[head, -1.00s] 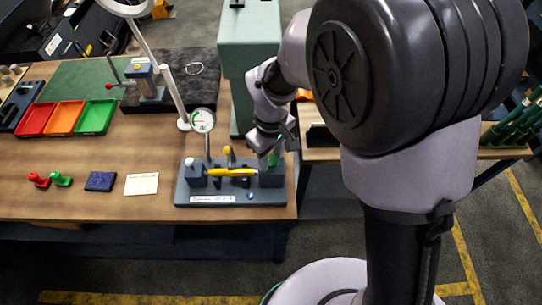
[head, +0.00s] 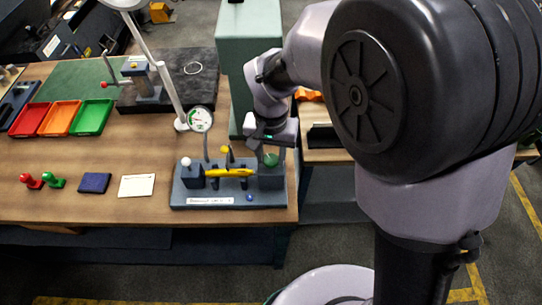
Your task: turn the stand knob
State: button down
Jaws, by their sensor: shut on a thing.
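The blue-grey stand (head: 228,201) sits at the front right of the table. A yellow spindle-shaped part (head: 228,173) lies across its supports, and a dial gauge (head: 201,119) rises behind it. A white ball knob (head: 186,162) is on the stand's left block. A green knob (head: 270,160) is above its right block. My gripper (head: 271,154) points down over that right block, shut on the green knob. The fingers are small here and partly hide the knob's edges.
Left of the stand lie a white card (head: 137,186), a dark blue pad (head: 95,183), and red (head: 31,181) and green (head: 54,181) small pieces. Behind are coloured trays (head: 57,119), a lamp arm (head: 165,75) and a grey-green cabinet (head: 250,50).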

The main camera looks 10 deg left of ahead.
aim_at(271, 159)
jog(key=m+b, duration=0.2)
jog(key=m, duration=0.3)
jog(key=shift+m+b, duration=0.7)
jog(key=shift+m, duration=1.5)
jog(key=shift+r, duration=0.1)
jog(key=c, duration=0.9)
grip_release()
notch_tip(271, 159, up, 17)
jog(key=p, duration=0.5)
jog(key=shift+r+p, duration=0.15)
jog(key=shift+p, duration=0.15)
